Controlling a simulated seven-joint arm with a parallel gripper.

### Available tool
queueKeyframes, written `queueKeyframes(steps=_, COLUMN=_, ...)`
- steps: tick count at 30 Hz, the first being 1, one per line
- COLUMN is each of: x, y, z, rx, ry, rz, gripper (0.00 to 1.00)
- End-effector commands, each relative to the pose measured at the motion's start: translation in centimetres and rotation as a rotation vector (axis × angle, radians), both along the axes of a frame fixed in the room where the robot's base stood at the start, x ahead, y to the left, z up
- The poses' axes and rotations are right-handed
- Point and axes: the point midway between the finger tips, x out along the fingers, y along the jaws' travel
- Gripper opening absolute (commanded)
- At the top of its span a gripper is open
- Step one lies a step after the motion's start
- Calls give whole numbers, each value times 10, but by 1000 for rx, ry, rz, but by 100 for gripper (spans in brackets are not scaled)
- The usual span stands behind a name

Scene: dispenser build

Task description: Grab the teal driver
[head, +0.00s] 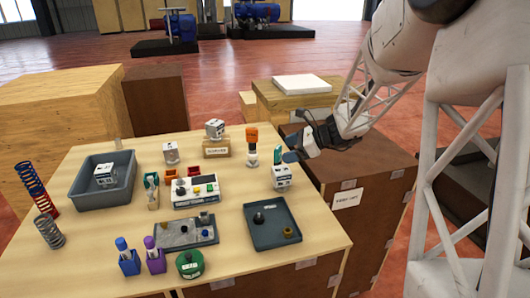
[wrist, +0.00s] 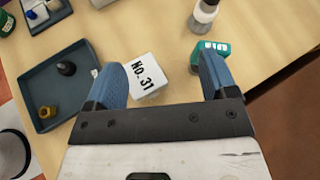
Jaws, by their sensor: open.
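My gripper (wrist: 163,78) is open and empty, its two blue fingers apart above the right side of the table. In the head view my gripper (head: 291,156) is beside a teal thing (head: 277,155), partly hidden. In the wrist view the teal thing (wrist: 213,47) has white marks and lies by the right finger; I cannot tell whether it is the driver. A white box marked NO. 31 (wrist: 150,76) sits between the fingers, partly covered by the left one.
A dark tray (head: 254,236) with a black knob and a brass nut lies at the front right. An orange-topped white bottle (head: 251,158) stands behind. Bare wood shows along the right edge.

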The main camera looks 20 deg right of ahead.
Motion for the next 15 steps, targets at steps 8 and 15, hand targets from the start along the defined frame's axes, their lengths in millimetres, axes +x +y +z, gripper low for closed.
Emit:
queueKeyframes(steps=8, x=40, y=-42, z=-22, rx=162, ry=58, rz=-161, gripper=79)
queueKeyframes(steps=15, x=47, y=-49, z=-24, rx=190, ry=66, rz=-188, gripper=79)
